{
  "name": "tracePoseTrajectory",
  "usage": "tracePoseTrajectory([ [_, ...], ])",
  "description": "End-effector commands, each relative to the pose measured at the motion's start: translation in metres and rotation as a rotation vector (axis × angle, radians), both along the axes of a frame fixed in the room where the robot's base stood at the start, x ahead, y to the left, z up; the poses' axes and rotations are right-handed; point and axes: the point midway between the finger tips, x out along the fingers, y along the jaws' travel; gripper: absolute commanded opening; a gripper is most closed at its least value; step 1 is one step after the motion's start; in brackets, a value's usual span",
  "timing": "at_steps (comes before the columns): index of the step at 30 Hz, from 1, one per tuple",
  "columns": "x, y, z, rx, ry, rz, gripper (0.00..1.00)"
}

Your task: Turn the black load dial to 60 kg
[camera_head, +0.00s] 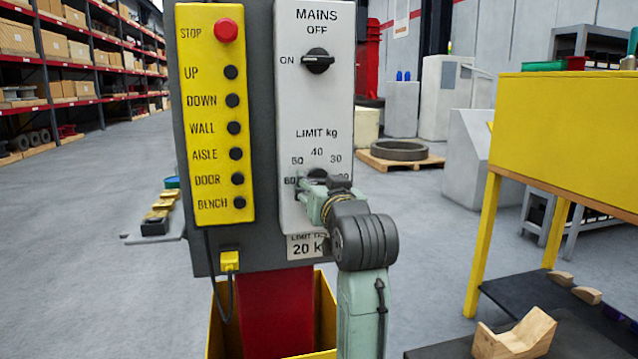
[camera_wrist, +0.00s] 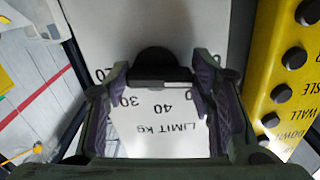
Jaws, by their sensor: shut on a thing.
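The black load dial (camera_head: 318,173) sits low on the white panel (camera_head: 312,105), under the words LIMIT kg and an arc of numbers. My gripper (camera_head: 316,188) is at the dial and covers most of it in the head view. In the wrist view the dial (camera_wrist: 157,63) lies between the two fingers of my gripper (camera_wrist: 160,78), which are shut on it. The wrist view shows 20, 30 and 40 upside down; the left finger is near 30. A plate (camera_head: 306,246) below reads LIMIT and 20 kg, partly covered.
A black MAINS switch (camera_head: 318,61) is above the dial. A yellow button panel (camera_head: 216,115) with a red STOP button (camera_head: 226,30) stands close on the left. A yellow table (camera_head: 565,130) and a wooden block (camera_head: 514,334) are at right.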

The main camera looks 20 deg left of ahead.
Motion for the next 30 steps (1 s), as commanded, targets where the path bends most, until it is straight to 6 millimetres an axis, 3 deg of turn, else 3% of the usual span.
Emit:
tracePoseTrajectory([
  [9,0.0003,-0.0004,-0.0026,-0.108,-0.067,0.001,0.22],
  [26,-0.0001,0.0002,-0.0028,-0.131,-0.083,0.002,0.22],
  [27,-0.0001,0.0001,-0.0027,-0.131,-0.083,0.002,0.52],
  [30,-0.0001,0.0001,-0.0023,-0.131,-0.084,0.002,0.58],
])
